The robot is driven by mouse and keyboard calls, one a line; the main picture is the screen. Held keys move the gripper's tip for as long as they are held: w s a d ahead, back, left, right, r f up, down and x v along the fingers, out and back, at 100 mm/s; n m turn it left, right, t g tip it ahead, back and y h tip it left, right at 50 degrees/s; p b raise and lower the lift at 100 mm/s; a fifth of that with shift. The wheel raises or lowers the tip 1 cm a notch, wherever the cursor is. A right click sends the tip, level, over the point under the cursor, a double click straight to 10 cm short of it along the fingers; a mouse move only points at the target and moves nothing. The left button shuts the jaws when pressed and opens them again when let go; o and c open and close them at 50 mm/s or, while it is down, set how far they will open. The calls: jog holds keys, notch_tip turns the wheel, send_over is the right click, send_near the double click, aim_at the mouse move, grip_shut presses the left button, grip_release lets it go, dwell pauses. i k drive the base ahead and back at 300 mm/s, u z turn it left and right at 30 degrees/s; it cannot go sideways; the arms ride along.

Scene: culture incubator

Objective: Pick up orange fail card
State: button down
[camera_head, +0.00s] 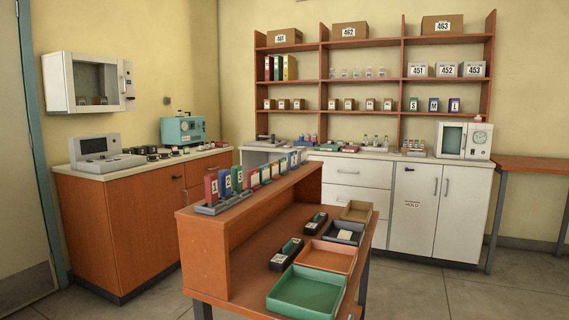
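I cannot make out a card that is clearly an orange fail card. A row of upright coloured cards or tags stands on top of the wooden bench's raised ledge, among them a red one marked 1 (211,188), a blue one (225,183) and a green one (237,178). Smaller red and green ones follow behind them, too small to read. Two dark holders, one nearer (286,255) and one farther (315,223), lie on the lower bench top with small greenish and pale items in them. My gripper is not in view.
The bench (245,276) also bears a green tray (306,306), an orange tray (326,257), a dark tray (357,229) and a brown tray (357,211). Behind stand a white cabinet (440,208) and a wall shelf (362,42). Floor (470,300) is clear at right.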

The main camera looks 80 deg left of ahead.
aim_at(274, 166)
jog(key=u, duration=1.65)
jog(key=i, duration=2.4)
jog(key=u, duration=0.05)
